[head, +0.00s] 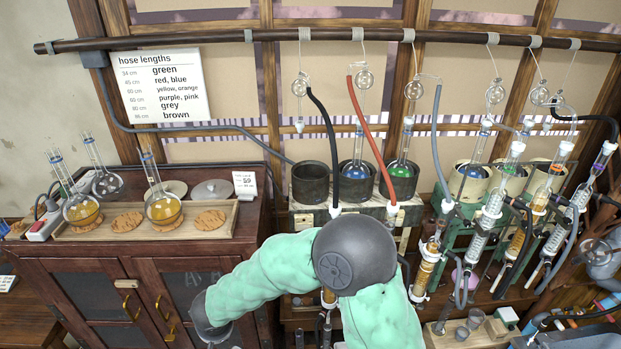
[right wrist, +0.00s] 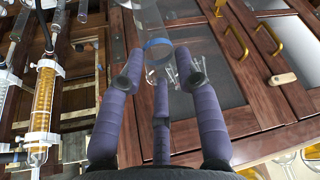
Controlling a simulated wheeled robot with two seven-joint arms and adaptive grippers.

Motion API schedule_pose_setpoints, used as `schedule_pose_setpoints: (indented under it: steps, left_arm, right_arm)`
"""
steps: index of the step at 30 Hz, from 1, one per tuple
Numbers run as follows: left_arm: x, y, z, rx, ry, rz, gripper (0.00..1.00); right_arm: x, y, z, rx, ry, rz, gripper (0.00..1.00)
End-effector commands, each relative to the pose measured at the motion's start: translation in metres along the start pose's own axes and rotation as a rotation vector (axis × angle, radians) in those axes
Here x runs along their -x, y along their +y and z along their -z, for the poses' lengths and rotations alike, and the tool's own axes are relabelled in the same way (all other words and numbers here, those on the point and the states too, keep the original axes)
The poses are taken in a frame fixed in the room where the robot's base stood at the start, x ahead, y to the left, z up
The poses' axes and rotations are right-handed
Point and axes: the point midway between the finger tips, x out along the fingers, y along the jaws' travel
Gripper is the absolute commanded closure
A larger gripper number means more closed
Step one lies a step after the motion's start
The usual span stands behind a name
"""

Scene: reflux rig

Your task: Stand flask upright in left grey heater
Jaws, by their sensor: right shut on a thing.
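The left grey heater (head: 309,184) is a dark, empty pot on the bench in the head view. A black hose hangs beside it. The two grey heaters to its right hold a blue flask (head: 354,171) and a green flask (head: 400,169). In the right wrist view, my right gripper (right wrist: 165,78) has its purple fingers closed around clear glass with a blue band (right wrist: 158,44), apparently a flask's neck. Most of this flask is cut off by the frame. In the head view my right arm bends left across the cabinet front; its gripper is out of frame. My left gripper is not visible.
A wooden tray (head: 144,234) on the cabinet holds two flasks with yellow liquid (head: 163,209) and empty cork rings (head: 127,222). A lid (head: 211,189) and small card (head: 244,183) stand behind. Hoses and glass columns crowd the right side. Cabinet doors lie behind the held glass.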

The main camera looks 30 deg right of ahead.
Motion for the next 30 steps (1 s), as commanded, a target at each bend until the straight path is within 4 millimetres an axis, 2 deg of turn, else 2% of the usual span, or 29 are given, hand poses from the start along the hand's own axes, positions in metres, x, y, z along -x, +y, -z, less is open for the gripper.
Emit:
schedule_pose_setpoints:
  steps: [1, 18, 28, 30]
  left_arm:
    - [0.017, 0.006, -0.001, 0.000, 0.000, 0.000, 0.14]
    - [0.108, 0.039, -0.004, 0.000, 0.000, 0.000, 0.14]
    - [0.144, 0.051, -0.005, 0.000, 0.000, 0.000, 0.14]
    - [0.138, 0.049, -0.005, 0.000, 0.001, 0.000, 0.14]
  right_arm:
    - [0.017, 0.000, 0.008, 0.000, 0.002, 0.001, 1.00]
    - [0.107, 0.000, 0.045, 0.000, 0.002, 0.001, 1.00]
    - [0.141, 0.000, 0.059, 0.000, 0.002, 0.001, 1.00]
    - [0.137, 0.000, 0.058, -0.003, 0.004, 0.000, 1.00]
